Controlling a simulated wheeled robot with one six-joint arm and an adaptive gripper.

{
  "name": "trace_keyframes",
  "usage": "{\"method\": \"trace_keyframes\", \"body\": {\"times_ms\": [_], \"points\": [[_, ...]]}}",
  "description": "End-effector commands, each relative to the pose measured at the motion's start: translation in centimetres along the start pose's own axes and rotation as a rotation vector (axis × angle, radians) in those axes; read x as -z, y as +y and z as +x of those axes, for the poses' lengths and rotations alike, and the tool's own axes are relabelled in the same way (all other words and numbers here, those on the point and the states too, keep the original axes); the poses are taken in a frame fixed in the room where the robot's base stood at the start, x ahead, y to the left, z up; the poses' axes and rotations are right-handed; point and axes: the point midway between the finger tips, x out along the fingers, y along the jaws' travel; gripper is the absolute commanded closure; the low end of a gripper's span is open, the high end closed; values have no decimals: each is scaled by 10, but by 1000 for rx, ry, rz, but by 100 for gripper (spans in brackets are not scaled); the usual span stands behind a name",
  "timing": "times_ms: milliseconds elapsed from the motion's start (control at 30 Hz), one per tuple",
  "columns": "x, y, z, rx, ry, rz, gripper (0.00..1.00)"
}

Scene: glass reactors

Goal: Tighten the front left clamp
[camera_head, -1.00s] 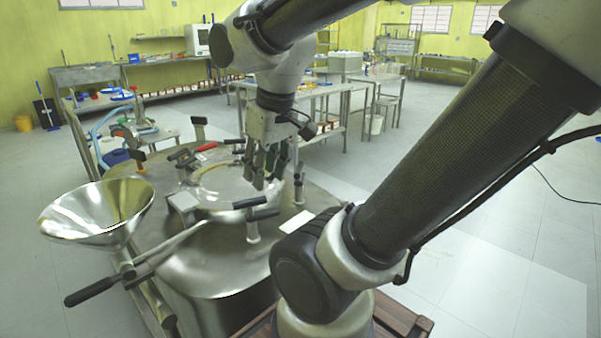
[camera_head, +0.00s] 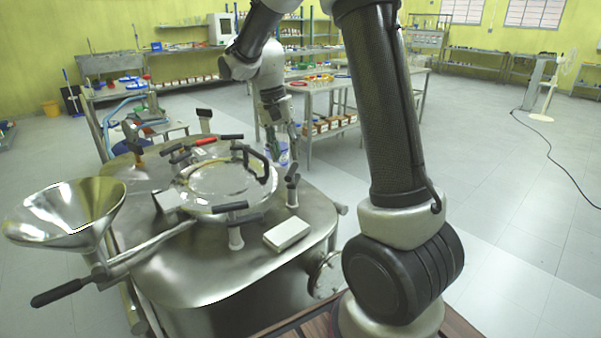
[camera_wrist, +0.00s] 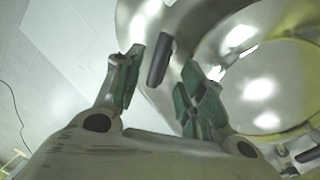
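The metal reactor (camera_head: 180,270) has a round lid (camera_head: 218,180) with a dark arched handle (camera_head: 262,165). Clamps with black handles stand around it: a near one (camera_head: 235,230), a right one (camera_head: 292,188) and a far one (camera_head: 204,120). I cannot tell which is the front left one. My gripper (camera_head: 284,150) is at the lid's far right side, pointing down. In the wrist view, its green-padded fingers (camera_wrist: 162,88) are apart. A dark upright handle (camera_wrist: 160,60) shows between them, held by neither; its clamp cannot be identified.
A pale flat box (camera_head: 286,234) lies on the reactor's right top. Tables stand behind; open floor lies to the right.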

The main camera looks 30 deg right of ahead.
Motion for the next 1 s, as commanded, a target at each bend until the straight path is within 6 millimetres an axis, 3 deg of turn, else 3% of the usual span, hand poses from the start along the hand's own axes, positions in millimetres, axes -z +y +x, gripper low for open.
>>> {"method": "trace_keyframes", "body": {"times_ms": [433, 800, 867, 1000], "points": [[0, 1, 66, -1, -2, 6, 60], [0, 1, 76, 0, -1, 5, 60], [0, 1, 76, 0, -1, 4, 67], [0, 1, 76, 0, -1, 4, 93]]}}
